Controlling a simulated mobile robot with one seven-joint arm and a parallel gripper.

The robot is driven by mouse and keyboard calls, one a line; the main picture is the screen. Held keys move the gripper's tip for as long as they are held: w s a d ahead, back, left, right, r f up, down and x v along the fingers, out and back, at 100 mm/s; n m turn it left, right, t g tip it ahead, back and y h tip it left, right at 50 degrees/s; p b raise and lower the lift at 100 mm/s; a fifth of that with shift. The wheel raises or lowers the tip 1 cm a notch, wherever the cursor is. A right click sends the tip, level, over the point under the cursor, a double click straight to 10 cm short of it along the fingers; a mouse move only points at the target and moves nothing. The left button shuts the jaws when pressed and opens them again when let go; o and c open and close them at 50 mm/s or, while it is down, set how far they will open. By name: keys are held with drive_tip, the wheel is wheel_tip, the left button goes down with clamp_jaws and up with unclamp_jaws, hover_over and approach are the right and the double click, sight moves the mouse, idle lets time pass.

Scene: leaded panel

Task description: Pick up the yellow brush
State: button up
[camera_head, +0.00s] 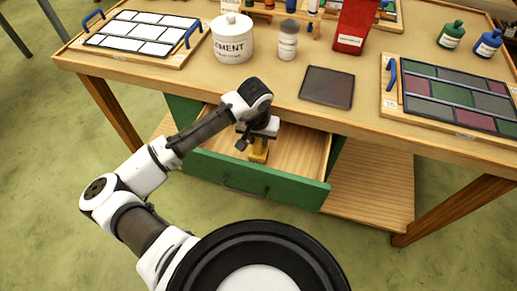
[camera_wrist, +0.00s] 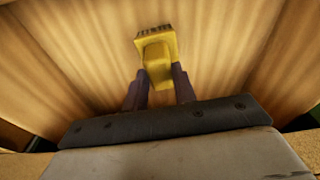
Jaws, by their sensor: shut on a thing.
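The yellow brush (camera_head: 258,151) is in the open drawer under the table, below my gripper (camera_head: 252,137) in the head view. In the wrist view the yellow brush (camera_wrist: 156,50) shows its bristled end pointing away. The two dark fingers of my gripper (camera_wrist: 159,78) are shut on its near part, one on each side. The drawer (camera_head: 305,150) has a wooden inside and a green front with a dark handle. I cannot tell whether the brush touches the drawer floor.
The table edge (camera_head: 290,108) overhangs the back of the drawer, close to my arm. On the table are a cement pot (camera_head: 232,42), a grey-labelled jar (camera_head: 288,43), a dark glass sheet (camera_head: 327,87), a red box (camera_head: 352,28) and two leaded panels. The drawer's right part is bare.

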clamp_jaws()
drive_tip(key=shift+r, duration=0.15)
wheel_tip(320, 180, up, 28)
drive_tip(key=b, duration=0.1)
idle(0.4)
drive_tip(key=shift+o, duration=0.8)
unclamp_jaws()
drive_tip(key=shift+c, duration=0.9)
drive_tip(key=shift+s+f, duration=0.1)
drive_tip(key=shift+f, duration=0.1)
